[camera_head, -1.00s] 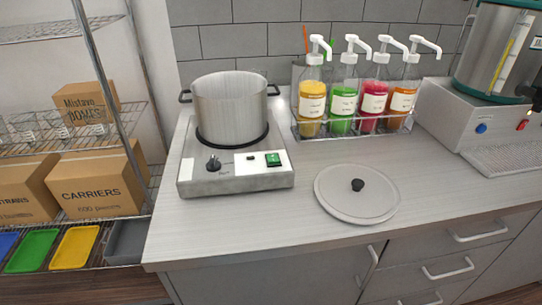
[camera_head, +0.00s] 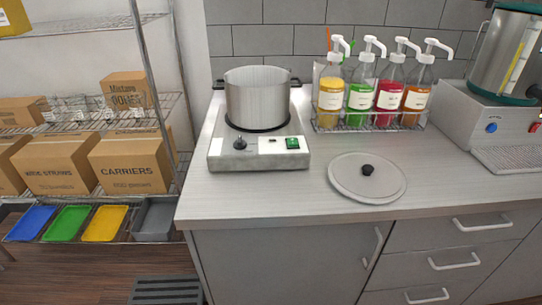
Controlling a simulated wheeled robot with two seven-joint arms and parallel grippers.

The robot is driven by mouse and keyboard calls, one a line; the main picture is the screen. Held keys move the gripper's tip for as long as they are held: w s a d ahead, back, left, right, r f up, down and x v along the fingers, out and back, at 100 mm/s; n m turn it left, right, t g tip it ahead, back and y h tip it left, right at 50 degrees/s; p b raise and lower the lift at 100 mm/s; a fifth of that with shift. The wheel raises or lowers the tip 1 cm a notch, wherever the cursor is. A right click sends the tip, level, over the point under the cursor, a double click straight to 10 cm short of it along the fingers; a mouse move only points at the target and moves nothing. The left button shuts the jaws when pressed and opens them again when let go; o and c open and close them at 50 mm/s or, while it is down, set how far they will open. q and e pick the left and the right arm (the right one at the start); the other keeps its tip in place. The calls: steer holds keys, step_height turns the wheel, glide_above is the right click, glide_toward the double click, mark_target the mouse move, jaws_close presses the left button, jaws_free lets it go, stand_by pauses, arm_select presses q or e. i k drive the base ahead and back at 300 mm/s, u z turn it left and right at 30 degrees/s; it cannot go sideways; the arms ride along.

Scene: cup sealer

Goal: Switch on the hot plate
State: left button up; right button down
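The hot plate (camera_head: 224,161) is a grey metal box near the left end of the counter. Its front panel has a black knob (camera_head: 240,143), a small black part on a white strip, and a green switch (camera_head: 292,143) at the right. I cannot tell the switch's position. A steel pot (camera_head: 258,97) with two black handles stands on the hot plate's round black burner. Neither of my grippers is in view.
A round lid (camera_head: 345,180) with a black knob lies on the counter (camera_head: 260,198) right of the hot plate. A rack of pump bottles (camera_head: 372,97) stands behind it. A steel machine (camera_head: 500,70) is at the right. Shelves with boxes (camera_head: 130,162) stand at the left.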

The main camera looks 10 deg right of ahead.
mark_target(292, 141)
steer(key=u, duration=0.45)
steer(key=k, duration=1)
steer(key=u, duration=0.85)
steer(key=i, duration=1.7)
steer(key=z, duration=1.2)
steer(key=i, duration=0.45)
steer(key=z, duration=0.45)
